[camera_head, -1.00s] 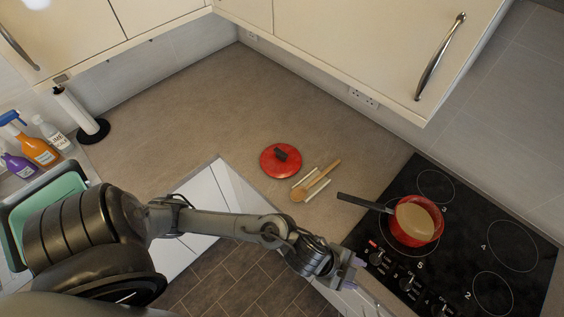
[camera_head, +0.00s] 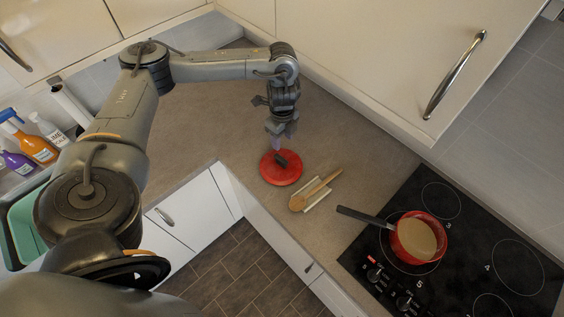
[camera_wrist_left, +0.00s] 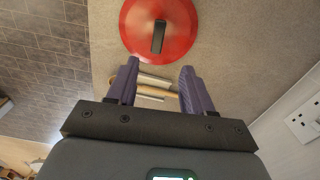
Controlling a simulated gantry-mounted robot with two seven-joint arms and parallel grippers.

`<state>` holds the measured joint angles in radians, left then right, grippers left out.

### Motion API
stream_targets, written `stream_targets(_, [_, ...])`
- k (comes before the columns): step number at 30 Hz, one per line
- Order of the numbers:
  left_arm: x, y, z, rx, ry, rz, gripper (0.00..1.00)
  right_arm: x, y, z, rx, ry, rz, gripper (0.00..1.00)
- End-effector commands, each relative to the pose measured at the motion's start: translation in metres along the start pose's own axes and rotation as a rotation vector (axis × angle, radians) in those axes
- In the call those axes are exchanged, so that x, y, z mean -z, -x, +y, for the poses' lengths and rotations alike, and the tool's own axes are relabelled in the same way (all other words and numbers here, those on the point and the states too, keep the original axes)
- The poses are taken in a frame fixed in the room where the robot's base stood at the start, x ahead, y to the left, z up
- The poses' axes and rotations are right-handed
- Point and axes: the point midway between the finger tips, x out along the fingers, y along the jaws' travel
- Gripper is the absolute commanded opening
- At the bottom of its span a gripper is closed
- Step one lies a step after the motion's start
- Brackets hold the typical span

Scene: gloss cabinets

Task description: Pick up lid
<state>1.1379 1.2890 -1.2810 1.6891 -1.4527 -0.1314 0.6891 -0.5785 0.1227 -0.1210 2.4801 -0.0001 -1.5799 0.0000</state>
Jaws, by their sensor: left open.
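The red lid (camera_head: 277,172) with a dark bar handle (camera_head: 282,160) lies flat on the countertop, left of the wooden spoon. It also shows at the top of the left wrist view (camera_wrist_left: 180,32), its dark handle (camera_wrist_left: 158,37) beyond the fingertips. My left gripper (camera_head: 283,141) points down near the lid's far edge, by the handle. In the left wrist view its purple fingers (camera_wrist_left: 159,66) are apart with nothing between the tips at the handle. Whether the fingers touch the lid cannot be told. My right gripper is not in view.
A wooden spoon (camera_head: 319,188) lies on a pale spoon rest right of the lid. A red saucepan (camera_head: 416,239) with tan contents stands on the black hob (camera_head: 462,224). Wall cupboards overhang the back. Bottles (camera_head: 35,146) stand far left.

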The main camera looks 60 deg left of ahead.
Motion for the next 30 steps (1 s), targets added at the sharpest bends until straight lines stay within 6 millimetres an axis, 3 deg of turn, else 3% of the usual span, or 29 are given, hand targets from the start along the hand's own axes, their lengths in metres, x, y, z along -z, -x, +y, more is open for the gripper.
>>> stream_targets(11, [-0.005,-0.047,0.001,-0.006,0.013,-0.003,0.51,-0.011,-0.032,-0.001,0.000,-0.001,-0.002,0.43])
stream_targets(17, [-0.005,-0.053,0.001,-0.005,0.013,-0.002,0.51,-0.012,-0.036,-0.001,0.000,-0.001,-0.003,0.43])
stream_targets(23, [-0.005,-0.073,0.003,-0.007,0.012,-0.004,0.51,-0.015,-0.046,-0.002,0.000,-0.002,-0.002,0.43])
stream_targets(30, [-0.004,-0.096,0.004,-0.006,0.013,-0.004,0.51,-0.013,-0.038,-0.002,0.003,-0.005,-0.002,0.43])
